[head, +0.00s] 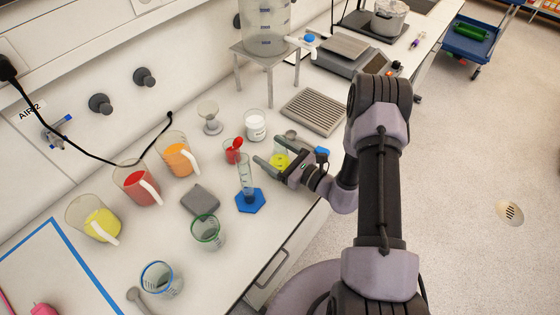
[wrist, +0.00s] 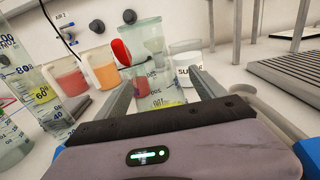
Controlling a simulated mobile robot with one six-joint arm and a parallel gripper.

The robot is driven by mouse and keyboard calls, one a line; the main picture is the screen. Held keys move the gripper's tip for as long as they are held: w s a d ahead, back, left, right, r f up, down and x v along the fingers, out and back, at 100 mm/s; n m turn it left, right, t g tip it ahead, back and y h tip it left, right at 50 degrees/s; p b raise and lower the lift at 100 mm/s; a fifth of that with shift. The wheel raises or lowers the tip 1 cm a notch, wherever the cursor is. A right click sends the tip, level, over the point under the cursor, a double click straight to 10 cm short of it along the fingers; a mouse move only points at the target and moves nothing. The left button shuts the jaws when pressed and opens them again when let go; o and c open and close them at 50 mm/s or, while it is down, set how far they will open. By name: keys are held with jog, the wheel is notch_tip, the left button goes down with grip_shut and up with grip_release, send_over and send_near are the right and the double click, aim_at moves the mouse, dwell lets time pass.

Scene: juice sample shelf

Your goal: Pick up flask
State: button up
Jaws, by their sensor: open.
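A small clear flask (head: 280,160) with yellow at its base stands on the white bench in the head view. My gripper (head: 275,149) is open, low over the bench, with one finger on each side of the flask. In the wrist view the flask (wrist: 158,98) shows between the two fingers of my gripper (wrist: 160,82), its yellow part partly hidden by the gripper body. I cannot tell whether either finger touches the glass.
A graduated cylinder (head: 245,180) on a blue base stands close left of my gripper. A red scoop (head: 234,145) and a white jar (head: 255,126) are just behind. Pitchers and beakers stand farther left; a grey slotted tray (head: 313,111) lies right.

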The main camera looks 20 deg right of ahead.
grip_shut()
dwell(0.3)
jog(key=shift+r+p, duration=0.55)
jog(key=shift+r, duration=0.95)
jog(key=r+p+v, duration=0.2)
jog(key=v, duration=1.3)
jog(key=shift+s+d+r+p, duration=0.1)
jog(key=shift+s+r+p, duration=0.1)
jog(key=shift+r+p, duration=0.5)
jog(key=shift+s+r+p, duration=0.15)
jog(key=shift+r+p, duration=0.15)
jog(key=shift+r, duration=0.7)
jog(key=shift+s+d+r+p, duration=0.1)
jog(key=shift+s+r+p, duration=0.1)
jog(key=shift+r+p, duration=0.5)
